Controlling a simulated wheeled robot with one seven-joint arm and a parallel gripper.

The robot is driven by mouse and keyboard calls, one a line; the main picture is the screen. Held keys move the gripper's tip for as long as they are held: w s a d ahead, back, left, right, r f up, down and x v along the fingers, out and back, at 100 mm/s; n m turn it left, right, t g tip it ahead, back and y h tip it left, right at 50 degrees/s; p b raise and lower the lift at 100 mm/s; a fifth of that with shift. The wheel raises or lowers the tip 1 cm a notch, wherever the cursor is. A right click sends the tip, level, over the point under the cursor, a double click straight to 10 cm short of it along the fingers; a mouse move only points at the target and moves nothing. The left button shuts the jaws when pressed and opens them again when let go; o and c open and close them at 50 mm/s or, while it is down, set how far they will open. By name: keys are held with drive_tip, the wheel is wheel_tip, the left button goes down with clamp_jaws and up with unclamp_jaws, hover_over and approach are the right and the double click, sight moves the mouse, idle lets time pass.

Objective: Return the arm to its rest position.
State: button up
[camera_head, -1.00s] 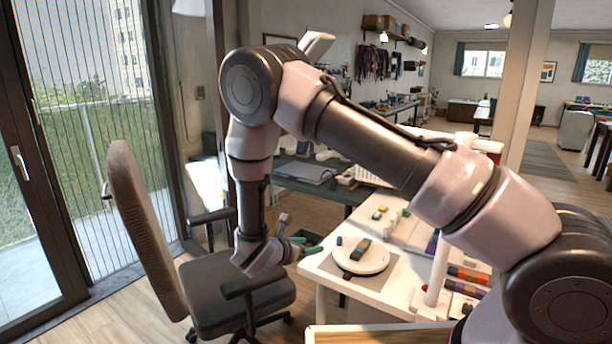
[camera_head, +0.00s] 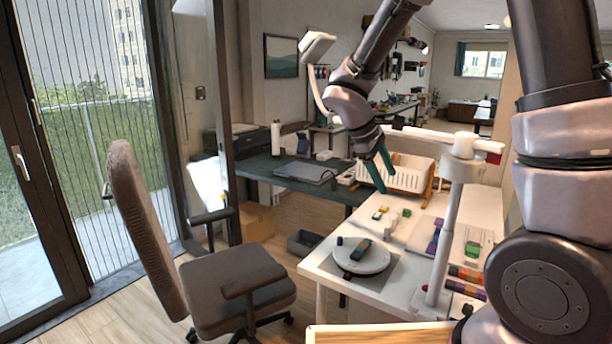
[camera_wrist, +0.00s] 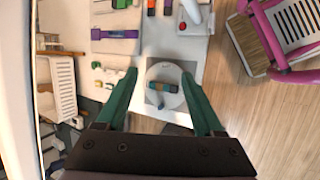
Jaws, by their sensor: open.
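My arm is raised and bent over the white worktable (camera_head: 318,262). My gripper (camera_head: 382,176) has green fingers that hang down above the back part of the table, in front of the white slatted rack. In the wrist view my gripper (camera_wrist: 159,75) is open, its two green fingers well apart with nothing held. Between and below the fingers is the round white disc (camera_wrist: 166,74), with a teal and orange piece (camera_wrist: 162,86) on it. In the head view the disc (camera_head: 376,262) lies on the table.
A white post with a crossarm (camera_head: 441,245) rises from the table near my arm. The slatted rack (camera_head: 407,178) stands behind. A grey office chair (camera_head: 238,275) is at the left. In the wrist view a pink-framed chair (camera_wrist: 281,30) is at the upper right, beside open wooden floor.

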drive_tip(key=s+d+r+m+t+y, duration=0.2)
drive_tip(key=s+r+m+y, duration=0.1)
drive_tip(key=s+r+m, duration=0.4)
drive_tip(key=s+d+r+m+t+y, duration=0.3)
drive_tip(key=s+r+m+y, duration=0.1)
drive_tip(key=s+r+m, duration=0.3)
drive_tip(key=shift+s+d+r+m+y, duration=0.3)
drive_tip(key=shift+s+r, duration=0.65)
drive_tip(key=shift+r, duration=0.75)
